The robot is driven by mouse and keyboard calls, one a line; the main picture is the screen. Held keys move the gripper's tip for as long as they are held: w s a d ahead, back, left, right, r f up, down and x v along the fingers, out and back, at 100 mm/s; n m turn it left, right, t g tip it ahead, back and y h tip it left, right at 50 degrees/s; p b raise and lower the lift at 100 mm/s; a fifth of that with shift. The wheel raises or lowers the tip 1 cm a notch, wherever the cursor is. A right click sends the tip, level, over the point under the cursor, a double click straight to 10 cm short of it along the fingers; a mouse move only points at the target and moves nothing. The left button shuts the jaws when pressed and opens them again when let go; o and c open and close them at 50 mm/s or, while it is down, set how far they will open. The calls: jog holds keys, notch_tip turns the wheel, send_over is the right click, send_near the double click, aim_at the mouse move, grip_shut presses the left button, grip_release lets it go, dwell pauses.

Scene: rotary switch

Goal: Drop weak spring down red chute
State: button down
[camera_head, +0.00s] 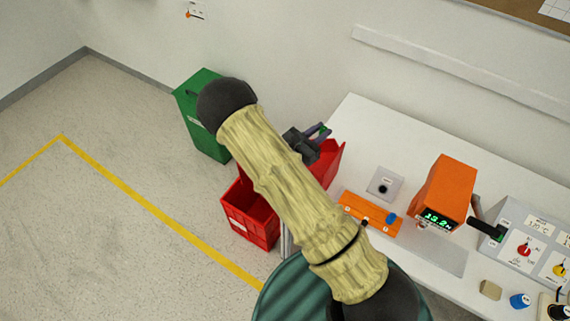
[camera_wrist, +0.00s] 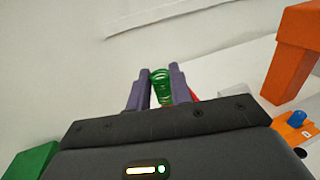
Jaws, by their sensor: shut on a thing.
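A green coil spring (camera_wrist: 160,88) is between the two purple-grey fingers of my gripper (camera_wrist: 159,90) in the wrist view. My gripper (camera_head: 318,136) is shut on it. In the head view the green spring (camera_head: 324,130) shows only as a small bit of green at the fingertips. The red chute (camera_head: 333,165) is at the table's left end, just below my gripper in the picture and partly hidden by my arm. The spring is held above the chute area; I cannot tell whether it is exactly over the opening. No label shows the spring's strength.
A red bin (camera_head: 248,225) stands on the floor below the chute, and a green bin (camera_head: 203,145) stands behind it. An orange rack (camera_head: 365,212) on the white table (camera_head: 365,130) holds a blue piece (camera_head: 392,217). An orange tester (camera_head: 445,193) with a lit display stands to its right.

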notch_tip(320, 180, down, 4)
jog(key=shift+f+b, duration=0.2)
jog(key=shift+b, duration=1.05)
jog(key=c, duration=1.2)
grip_release()
jog(key=shift+o, duration=0.2)
jog(key=b+v, duration=0.5)
jog(key=v, duration=1.2)
jog(key=shift+a, duration=0.2)
jog(key=shift+s+d, duration=0.1)
